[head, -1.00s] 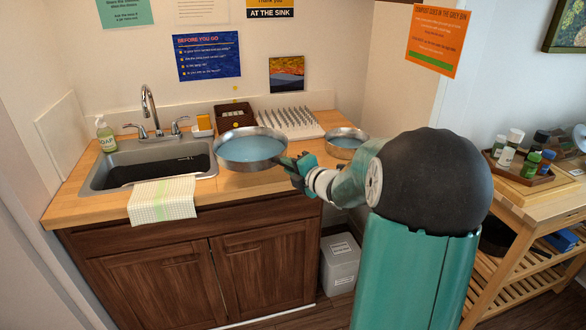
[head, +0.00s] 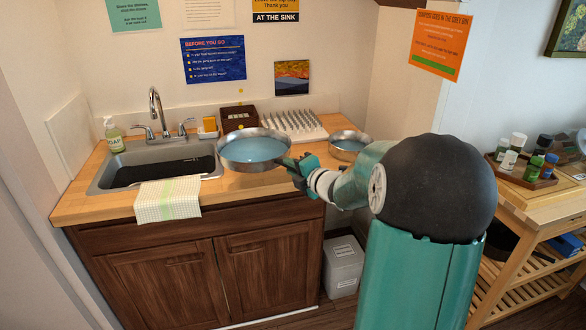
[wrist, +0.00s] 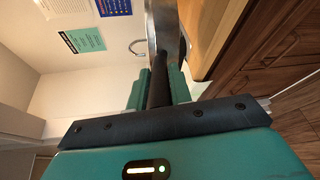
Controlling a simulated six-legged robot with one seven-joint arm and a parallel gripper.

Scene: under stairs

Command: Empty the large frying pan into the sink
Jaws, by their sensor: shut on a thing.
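The large frying pan (head: 253,150) holds blue liquid and sits just right of the sink, above the wooden counter. It looks close to level. My gripper (head: 301,167) is shut on its handle, which comes out to the right; in the wrist view the dark handle (wrist: 160,84) lies between the two teal fingers (wrist: 157,90). The sink (head: 158,165) is a steel basin with a dark inside, left of the pan. Whether the pan touches the counter is hard to tell.
A tap (head: 155,108) stands behind the basin. A soap bottle (head: 114,135) stands at its left and a cloth (head: 167,198) hangs over its front edge. A smaller pan (head: 347,143) with blue liquid, a drying rack (head: 293,124) and a brown box (head: 239,118) stand to the right.

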